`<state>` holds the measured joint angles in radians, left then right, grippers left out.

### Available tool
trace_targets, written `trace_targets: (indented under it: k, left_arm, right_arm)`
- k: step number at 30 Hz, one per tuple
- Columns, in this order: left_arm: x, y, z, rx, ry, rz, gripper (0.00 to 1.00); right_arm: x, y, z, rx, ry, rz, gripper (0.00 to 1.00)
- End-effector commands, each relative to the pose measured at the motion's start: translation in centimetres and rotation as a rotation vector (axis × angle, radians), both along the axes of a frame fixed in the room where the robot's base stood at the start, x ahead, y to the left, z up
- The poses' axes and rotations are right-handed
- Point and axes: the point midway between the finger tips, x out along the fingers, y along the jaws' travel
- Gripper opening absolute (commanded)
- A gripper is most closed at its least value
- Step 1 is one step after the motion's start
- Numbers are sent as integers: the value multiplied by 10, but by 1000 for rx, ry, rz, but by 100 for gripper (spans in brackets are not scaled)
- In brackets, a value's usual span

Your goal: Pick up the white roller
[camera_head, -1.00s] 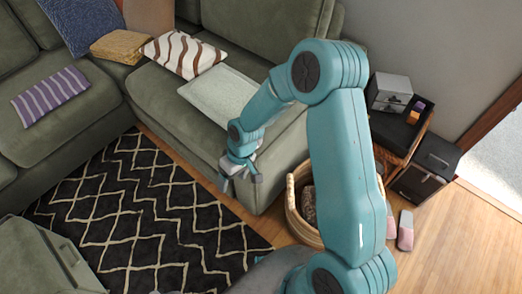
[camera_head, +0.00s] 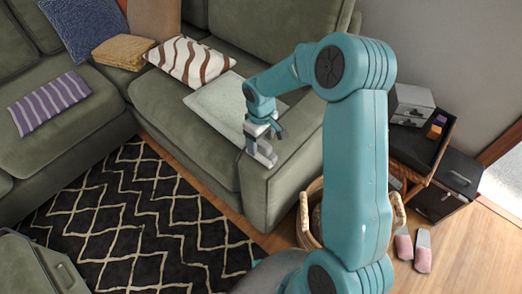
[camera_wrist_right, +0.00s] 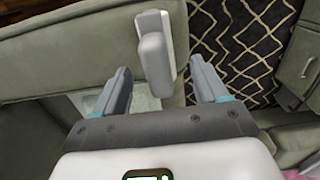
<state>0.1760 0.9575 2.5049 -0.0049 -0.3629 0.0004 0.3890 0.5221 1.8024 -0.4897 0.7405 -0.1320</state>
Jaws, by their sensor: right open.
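The white roller (camera_wrist_right: 168,32), a pale piece with a grey part along it, lies at the sofa arm's edge in the right wrist view. It shows in the head view (camera_head: 262,156) just below my right gripper, partly covered by it. My right gripper (camera_head: 266,136) is over the front of the sofa arm. In the wrist view my right gripper (camera_wrist_right: 161,68) is open, with its fingers apart and the near end of the roller between their lines. I cannot tell whether they touch it. My left gripper is not in view.
The green sofa arm (camera_head: 285,185) lies under my right gripper. A wicker basket (camera_head: 304,215) stands beside it on the floor. A dark patterned rug (camera_head: 140,225) spreads at the left. Slippers (camera_head: 422,250) and a black cabinet (camera_head: 450,180) are at the right.

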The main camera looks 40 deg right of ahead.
Motion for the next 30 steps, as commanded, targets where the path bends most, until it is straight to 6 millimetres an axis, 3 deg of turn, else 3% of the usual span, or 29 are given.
trace_targets:
  k: [9, 18, 19, 24, 25, 30]
  left_arm:
    - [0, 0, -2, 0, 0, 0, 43]
    - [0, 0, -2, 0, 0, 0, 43]
    - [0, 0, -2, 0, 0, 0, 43]
    - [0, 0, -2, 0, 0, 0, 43]
    - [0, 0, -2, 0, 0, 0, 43]
    - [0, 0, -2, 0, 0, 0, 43]
  right_arm:
    - [1, -4, -46, 1, 2, 3, 73]
    - [4, -5, -53, 0, 0, 3, 73]
    - [4, -5, -53, 0, 0, 3, 70]
    - [5, -5, -53, 0, 0, 3, 14]
    - [5, -5, -53, 0, 0, 3, 9]
    - [5, -5, -52, 0, 0, 3, 9]
